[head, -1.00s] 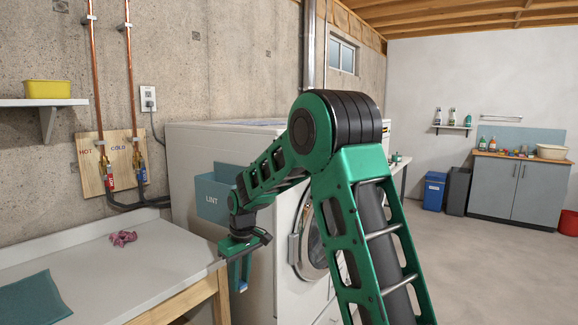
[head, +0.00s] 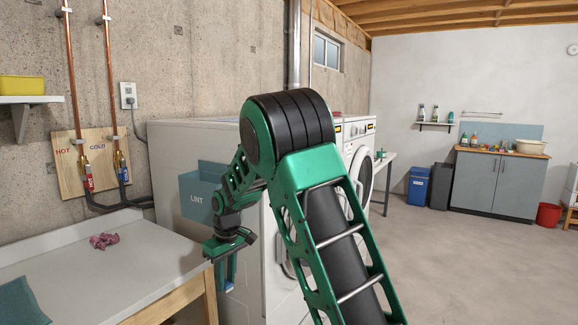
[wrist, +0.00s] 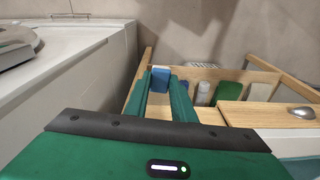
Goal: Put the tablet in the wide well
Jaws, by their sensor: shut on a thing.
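I cannot identify the wide well in either view.
The white counter (head: 128,262) at left carries a pink cloth (head: 103,241) and a teal mat (head: 22,305). A blue LINT bin (head: 197,196) is on the washer's side. A wooden compartment below my gripper holds a white bottle (wrist: 204,93) and a green item (wrist: 229,94). Open floor lies right.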

